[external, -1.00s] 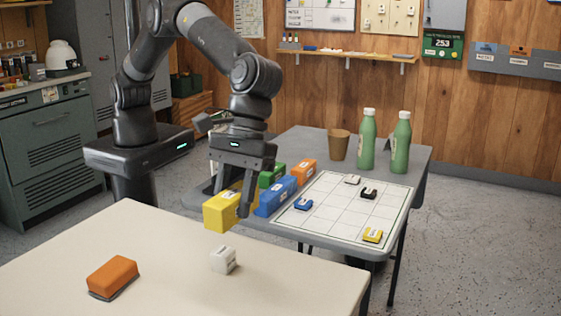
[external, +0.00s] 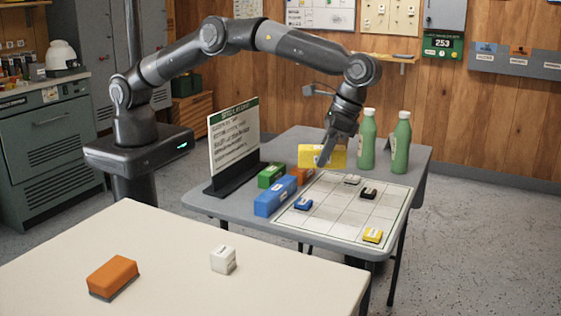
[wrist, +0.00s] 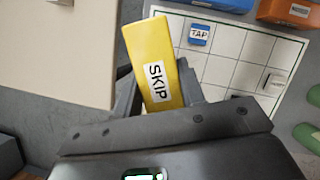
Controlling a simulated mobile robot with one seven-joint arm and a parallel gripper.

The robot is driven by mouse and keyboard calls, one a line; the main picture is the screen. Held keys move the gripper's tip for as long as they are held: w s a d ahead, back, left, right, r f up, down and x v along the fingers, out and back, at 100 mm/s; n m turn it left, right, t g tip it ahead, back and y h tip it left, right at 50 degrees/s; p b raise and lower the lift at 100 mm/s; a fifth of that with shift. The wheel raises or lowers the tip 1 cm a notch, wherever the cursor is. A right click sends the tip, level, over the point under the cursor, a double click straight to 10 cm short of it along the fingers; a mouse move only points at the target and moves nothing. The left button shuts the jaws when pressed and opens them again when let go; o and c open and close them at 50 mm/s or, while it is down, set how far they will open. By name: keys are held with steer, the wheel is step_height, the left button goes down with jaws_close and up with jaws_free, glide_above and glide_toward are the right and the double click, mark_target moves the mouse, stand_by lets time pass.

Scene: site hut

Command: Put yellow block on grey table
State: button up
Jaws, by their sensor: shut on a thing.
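The yellow block (external: 338,157) is held in my gripper (external: 326,155), above the back part of the grey table (external: 283,150) in the external view. In the wrist view the yellow block (wrist: 150,45), labelled SKIP, sits between the fingers of my gripper (wrist: 160,90), which are shut on it. It appears raised off the table top; the exact gap is hard to tell. The brown cup seen earlier is hidden behind my gripper and the block.
A gridded white sheet (external: 335,222) with small tiles covers the table's right front. Blue (external: 274,197), green (external: 270,175) and orange (external: 301,175) blocks and a sign (external: 234,140) stand left. Two green bottles (external: 367,140) stand at the back right. A cream table (external: 150,250) is in front.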

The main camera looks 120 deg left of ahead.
steer(key=s+a+m+t+y, duration=0.15)
steer(key=s+a+m, duration=0.5)
steer(key=a, duration=0.75)
steer(key=s+a+r+m+t+y, duration=0.1)
steer(key=s+a+m+y, duration=0.2)
steer(key=s+a+m, duration=0.7)
steer(key=s+a+m+t+y, duration=0.15)
steer(key=a+m, duration=0.35)
steer(key=a, duration=1.2)
steer(key=a+f, duration=0.3)
steer(key=f, duration=0.1)
steer(key=a+f, duration=0.3)
steer(key=a, duration=0.1)
steer(key=a+f, duration=0.3)
steer(key=f, duration=0.1)
steer(key=shift+s+a+f, duration=0.15)
steer(key=shift+s+f, duration=0.2)
steer(key=shift+a+f+m, duration=0.25)
steer(key=shift+a+f, duration=0.1)
steer(key=shift+a, duration=0.05)
steer(key=shift+f, duration=1.85)
